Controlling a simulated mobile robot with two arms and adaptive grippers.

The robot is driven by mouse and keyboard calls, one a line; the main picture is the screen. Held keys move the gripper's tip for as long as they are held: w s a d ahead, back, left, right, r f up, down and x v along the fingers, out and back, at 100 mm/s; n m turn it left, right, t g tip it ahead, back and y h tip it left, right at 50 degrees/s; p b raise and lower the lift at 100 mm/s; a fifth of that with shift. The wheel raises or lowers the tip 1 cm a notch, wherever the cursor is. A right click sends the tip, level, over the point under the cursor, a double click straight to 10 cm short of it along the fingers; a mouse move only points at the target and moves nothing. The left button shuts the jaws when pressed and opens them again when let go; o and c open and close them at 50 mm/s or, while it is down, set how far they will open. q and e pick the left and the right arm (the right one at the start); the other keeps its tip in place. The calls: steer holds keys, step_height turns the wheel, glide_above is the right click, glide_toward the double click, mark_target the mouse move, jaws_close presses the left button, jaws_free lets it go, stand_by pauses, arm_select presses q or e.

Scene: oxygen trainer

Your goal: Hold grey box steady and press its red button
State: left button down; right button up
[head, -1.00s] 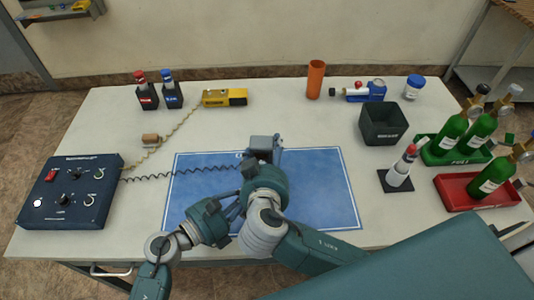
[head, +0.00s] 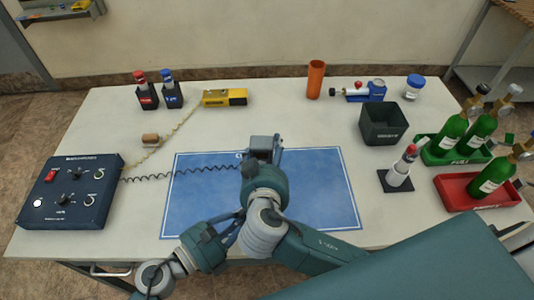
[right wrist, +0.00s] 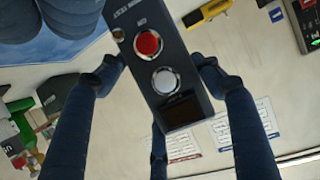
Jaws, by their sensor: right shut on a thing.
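The grey box (head: 264,146) stands at the far middle of the blue mat (head: 315,185) in the head view. In the right wrist view the grey box (right wrist: 178,60) shows a red button (right wrist: 148,43), a pale round button (right wrist: 166,80) and a dark window. My right gripper (right wrist: 158,72) is shut on the box, with fingers against its sides; the red button is uncovered. My left gripper (head: 231,230) is near the mat's front edge, apart from the box. Its fingers are partly hidden, so its opening is unclear.
A dark control panel (head: 72,190) stands at left, with a coiled cable (head: 200,170) running toward the box. A yellow device (head: 225,97) lies at the back. A dark bin (head: 382,124), a red-tipped bottle (head: 402,168) and green cylinders (head: 450,132) occupy the right.

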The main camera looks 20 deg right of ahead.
stand_by(0.4)
steer(key=o, duration=1.5)
